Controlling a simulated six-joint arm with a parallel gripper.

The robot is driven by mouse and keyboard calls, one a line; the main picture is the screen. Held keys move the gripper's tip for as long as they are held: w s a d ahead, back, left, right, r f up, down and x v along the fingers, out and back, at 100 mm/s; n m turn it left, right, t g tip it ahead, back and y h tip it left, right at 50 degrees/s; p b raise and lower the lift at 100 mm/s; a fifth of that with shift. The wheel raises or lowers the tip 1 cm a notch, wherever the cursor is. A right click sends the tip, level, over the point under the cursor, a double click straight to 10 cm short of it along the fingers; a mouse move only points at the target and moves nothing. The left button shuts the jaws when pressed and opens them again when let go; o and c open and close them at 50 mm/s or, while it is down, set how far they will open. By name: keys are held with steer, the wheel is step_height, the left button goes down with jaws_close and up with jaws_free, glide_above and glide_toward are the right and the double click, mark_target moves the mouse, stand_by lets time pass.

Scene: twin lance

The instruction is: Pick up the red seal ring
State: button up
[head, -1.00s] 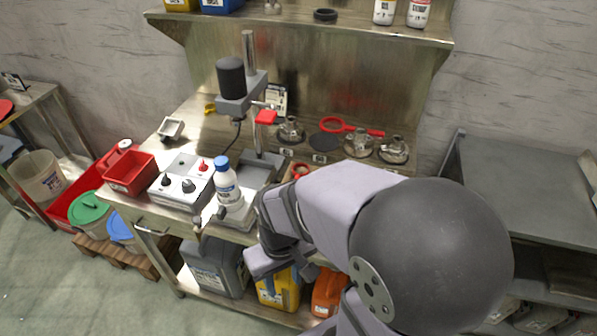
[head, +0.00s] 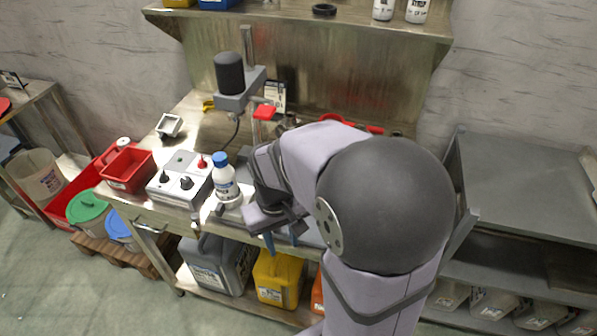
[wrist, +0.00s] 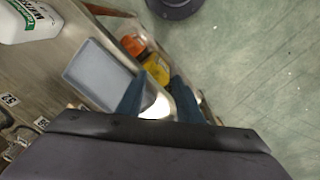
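The red seal ring is not visible now in either view. A small red ring showed on the bench beside my arm in the earlier head view, and my arm now covers that spot. My gripper (head: 280,240) hangs at the bench's front edge, fingers pointing down, in front of the lower shelf. In the wrist view, the two blue fingers of my gripper (wrist: 159,100) stand apart with nothing held between them. A bright pale patch shows between them.
A white bottle with a blue cap (head: 224,178) stands just left of my gripper. The wrist view shows a grey tray (wrist: 98,75) on the bench. A yellow jug (head: 278,279) is below. A red-handled tool (head: 376,129) lies behind my arm.

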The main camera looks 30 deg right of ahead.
steer(key=shift+w+d+r+m+y+p, duration=0.15)
steer(key=shift+w+d+r+m+p, duration=0.65)
steer(key=shift+w+d, duration=2.3)
steer(key=shift+w+d+r+m+y+p, duration=0.2)
steer(key=shift+w+d+m+p, duration=0.7)
steer(key=shift+w+d+m, duration=2.2)
steer(key=shift+w+d+r+m+y+p, duration=0.15)
steer(key=shift+w+d+r+p, duration=0.95)
steer(key=shift+w, duration=3.55)
steer(key=shift+w+d+f+p, duration=0.15)
steer(key=shift+f+p, duration=0.6)
steer(key=shift+f, duration=1.4)
steer(key=shift+d+f+p, duration=0.1)
steer(key=shift+f+p, duration=0.65)
steer(key=shift+f, duration=1.35)
steer(key=shift+c, duration=0.6)
jaws_close()
